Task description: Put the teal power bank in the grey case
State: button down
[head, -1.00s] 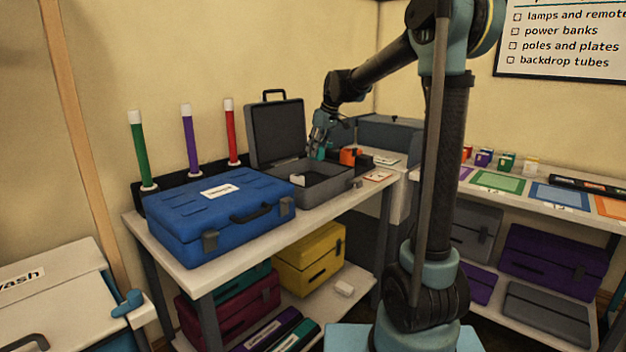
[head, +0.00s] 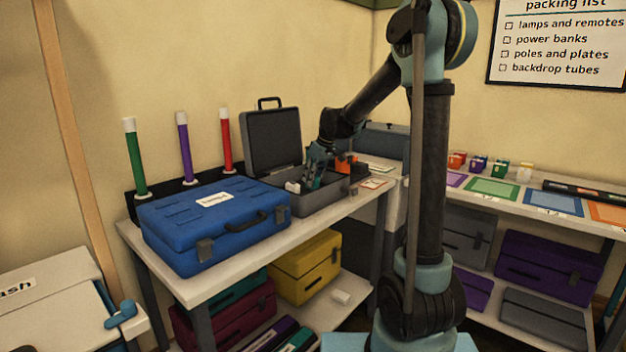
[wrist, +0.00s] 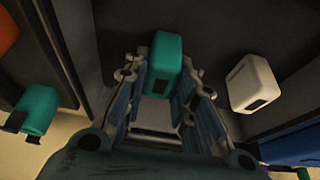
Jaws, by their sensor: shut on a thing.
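The teal power bank (wrist: 164,58) is between the fingers of my gripper (wrist: 160,80) in the wrist view, and the gripper is shut on it. In the head view my gripper (head: 317,168) reaches down into the open grey case (head: 322,199), whose lid (head: 271,142) stands up at the back. The teal power bank shows there only as a small patch, mostly hidden by the fingers. I cannot tell whether it touches the case floor. A white power bank (wrist: 254,84) lies in the case, to the right of the teal one in the wrist view.
A closed blue case (head: 215,222) stands left of the grey case. An orange thing (head: 346,164) is just behind the grey case. Another teal thing (wrist: 36,108) lies outside the case wall in the wrist view. Green, purple and red tubes stand behind.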

jog(key=c, duration=1.3)
grip_release()
jog(key=shift+r, duration=0.1)
jog(key=v, duration=1.2)
jog(key=s+d+f+m, duration=0.3)
jog(key=s+d, duration=0.5)
jog(key=s, duration=0.3)
jog(key=s+d+f+m+h, duration=0.1)
jog(key=s+d+f, duration=0.3)
jog(key=s, duration=0.5)
jog(key=s+d+f+m+h, duration=0.1)
jog(key=s+d+f+m, duration=0.2)
jog(key=s+f, duration=0.5)
jog(key=s+d+f+m+h, duration=0.1)
jog(key=s+d+f+m, duration=0.2)
jog(key=s+d+f, duration=0.3)
jog(key=shift+s+f+g, duration=0.1)
jog(key=shift+s+f, duration=0.1)
jog(key=shift+s, duration=0.5)
jog(key=shift+s+f+g, duration=0.1)
jog(key=shift+s+f, duration=0.1)
jog(key=shift+s, duration=0.5)
jog(key=shift+s+f+g, duration=0.1)
jog(key=shift+s+f, duration=0.1)
jog(key=shift+s, duration=0.45)
